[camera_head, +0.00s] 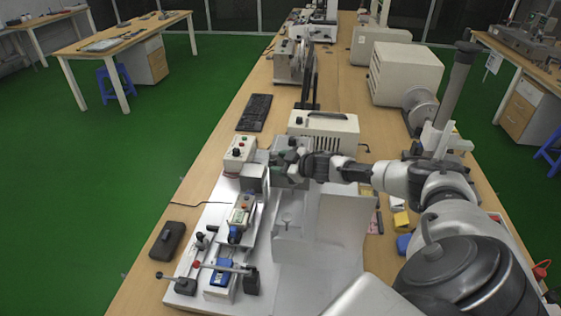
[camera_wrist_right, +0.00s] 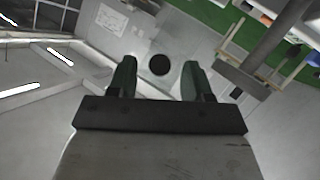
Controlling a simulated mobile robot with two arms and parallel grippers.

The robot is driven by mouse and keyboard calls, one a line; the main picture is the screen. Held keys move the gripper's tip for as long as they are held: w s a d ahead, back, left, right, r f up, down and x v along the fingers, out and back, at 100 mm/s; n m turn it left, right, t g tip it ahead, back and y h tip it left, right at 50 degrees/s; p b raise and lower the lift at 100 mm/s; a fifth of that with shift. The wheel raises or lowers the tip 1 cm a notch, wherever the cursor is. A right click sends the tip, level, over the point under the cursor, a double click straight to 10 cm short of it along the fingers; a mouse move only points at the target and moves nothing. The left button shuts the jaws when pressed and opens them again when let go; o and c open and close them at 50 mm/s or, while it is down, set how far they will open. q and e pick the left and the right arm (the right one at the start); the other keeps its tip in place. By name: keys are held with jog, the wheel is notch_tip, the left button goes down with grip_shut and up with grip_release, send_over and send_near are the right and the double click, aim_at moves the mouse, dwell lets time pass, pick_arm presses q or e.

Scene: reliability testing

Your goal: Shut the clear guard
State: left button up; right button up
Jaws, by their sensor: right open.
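A pale, partly see-through upright panel (camera_head: 340,222), which looks like the clear guard, stands on the white fixture at the middle front of the bench. Whether it is open or shut is hard to tell. My right gripper (camera_head: 272,168) reaches over the fixture from the right, just beyond the panel in the picture. In the right wrist view my right gripper (camera_wrist_right: 157,80) is open, with its two green fingers apart. A dark round spot (camera_wrist_right: 160,65) shows between them on a pale surface; whether they touch it is unclear. My left gripper is not in view.
A white control box (camera_head: 240,153) stands left of my right gripper, and a larger white box (camera_head: 325,135) stands behind it. Clamps and a blue device (camera_head: 221,271) sit at the front left. A black device (camera_head: 168,240) and a keyboard (camera_head: 255,112) lie along the left edge.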

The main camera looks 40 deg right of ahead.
jog(key=shift+w, duration=0.1)
grip_shut()
dwell(0.3)
